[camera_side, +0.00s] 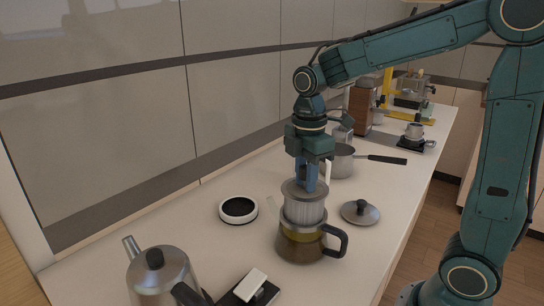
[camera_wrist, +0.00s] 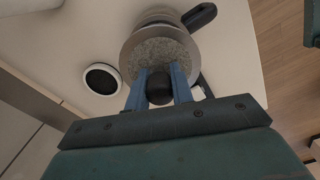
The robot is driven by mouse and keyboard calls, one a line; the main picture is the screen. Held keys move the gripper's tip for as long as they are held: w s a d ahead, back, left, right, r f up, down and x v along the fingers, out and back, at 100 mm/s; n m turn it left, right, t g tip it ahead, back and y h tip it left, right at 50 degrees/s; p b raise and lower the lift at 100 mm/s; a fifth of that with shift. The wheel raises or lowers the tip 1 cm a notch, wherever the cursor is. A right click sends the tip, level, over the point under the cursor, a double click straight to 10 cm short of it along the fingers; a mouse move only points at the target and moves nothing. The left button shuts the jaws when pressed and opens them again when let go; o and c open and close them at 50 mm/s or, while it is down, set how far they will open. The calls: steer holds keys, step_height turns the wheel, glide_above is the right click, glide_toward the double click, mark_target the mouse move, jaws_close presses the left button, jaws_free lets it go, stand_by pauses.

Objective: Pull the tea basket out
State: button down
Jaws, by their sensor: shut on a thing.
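The tea basket (camera_side: 304,208) is a pale ribbed cylinder with a grey rim. It stands upright and mostly above the glass teapot (camera_side: 300,248), which holds amber liquid and has a black handle. I cannot tell whether the basket's bottom is still inside the pot's mouth. My gripper (camera_side: 311,184) points down from above and is shut at the basket's top. In the wrist view my gripper (camera_wrist: 161,84) has its blue fingers on either side of the basket's black knob (camera_wrist: 160,90). The basket's speckled top (camera_wrist: 158,55) shows beyond them and hides most of the pot.
A metal lid with a black knob (camera_side: 361,212) lies right of the teapot. A white-rimmed black disc (camera_side: 238,210) lies to the left. A steel kettle (camera_side: 160,277) and a black-and-white item (camera_side: 250,289) stand in front. A saucepan (camera_side: 342,160) is behind. Wall panels run along the left.

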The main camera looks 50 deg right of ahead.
steer(key=shift+r, duration=3)
